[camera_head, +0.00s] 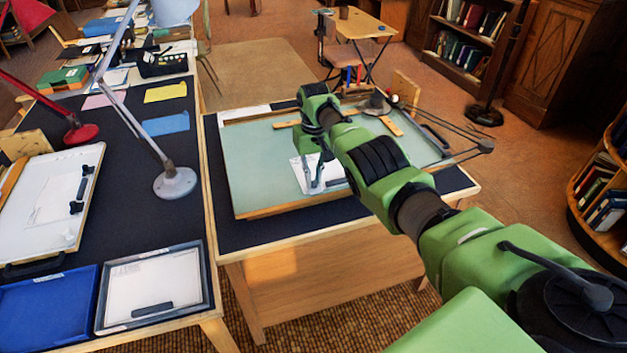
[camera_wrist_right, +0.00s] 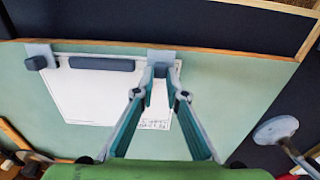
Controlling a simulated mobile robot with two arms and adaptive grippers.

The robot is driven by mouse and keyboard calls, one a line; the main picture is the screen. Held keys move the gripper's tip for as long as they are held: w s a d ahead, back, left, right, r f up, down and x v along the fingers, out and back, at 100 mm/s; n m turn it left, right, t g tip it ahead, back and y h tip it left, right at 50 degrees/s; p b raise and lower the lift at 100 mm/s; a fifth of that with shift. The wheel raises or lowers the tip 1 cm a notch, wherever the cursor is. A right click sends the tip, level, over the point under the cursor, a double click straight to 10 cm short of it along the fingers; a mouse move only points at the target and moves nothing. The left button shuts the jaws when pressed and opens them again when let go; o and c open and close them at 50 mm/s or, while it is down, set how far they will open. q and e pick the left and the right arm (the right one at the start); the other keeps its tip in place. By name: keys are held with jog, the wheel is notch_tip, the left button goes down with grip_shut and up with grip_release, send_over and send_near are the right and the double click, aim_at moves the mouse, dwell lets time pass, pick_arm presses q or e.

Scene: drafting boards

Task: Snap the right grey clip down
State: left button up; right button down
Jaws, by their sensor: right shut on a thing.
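A pale green drafting board (camera_head: 262,163) with a wooden rim lies on the dark-topped table; it also shows in the wrist view (camera_wrist_right: 215,75). A white sheet (camera_head: 306,172) lies on it, with a dark grey bar (camera_wrist_right: 101,64) along one edge. Two grey clips sit at the board's wooden edge. One clip (camera_wrist_right: 40,57) is at the left of the wrist view, with a dark knob. The other clip (camera_wrist_right: 160,55) is at the right of that view. My right gripper (camera_wrist_right: 160,72) is shut on this clip; its fingertips hide part of it. My left gripper is out of view.
A lamp with a round grey base (camera_head: 175,183) stands on the left table, near a white board (camera_head: 50,200), a blue tray (camera_head: 48,308) and a paper tray (camera_head: 155,287). Another lamp base (camera_head: 375,104) stands beyond my right arm. The board's left part is clear.

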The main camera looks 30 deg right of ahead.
dwell(0.5)
jog(key=c, duration=2)
grip_release()
jog(key=shift+f, duration=0.1)
jog(key=shift+c, duration=0.2)
notch_tip(320, 180, up, 12)
jog(key=shift+s, duration=0.1)
